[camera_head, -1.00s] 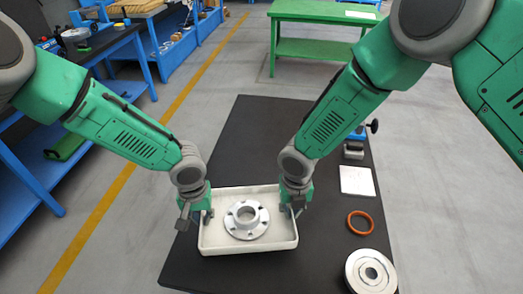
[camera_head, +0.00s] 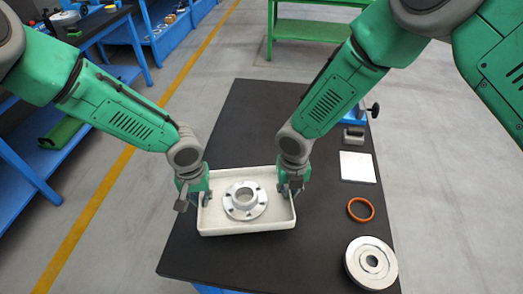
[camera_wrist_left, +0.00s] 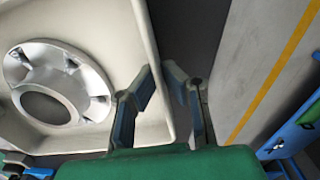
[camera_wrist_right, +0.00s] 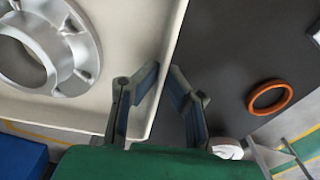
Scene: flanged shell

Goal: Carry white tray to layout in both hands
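The white tray (camera_head: 247,229) is a shallow rectangular box at the near left of the dark tabletop. A grey metal flanged shell (camera_head: 245,213) lies inside it, hub and bolt holes upward. My left gripper (camera_head: 204,198) is at the tray's left wall. In the left wrist view its fingers (camera_wrist_left: 159,82) sit on either side of that wall, closed on it. My right gripper (camera_head: 287,192) is at the right wall. In the right wrist view its fingers (camera_wrist_right: 163,82) straddle and pinch that wall. I cannot tell whether the tray's underside touches the table.
Right of the tray on the dark table (camera_head: 250,115) are a round metal disc (camera_head: 357,268), an orange ring (camera_head: 360,209), a pale square plate (camera_head: 357,167) and a blue-based fixture (camera_head: 356,117). Blue and green benches stand beyond.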

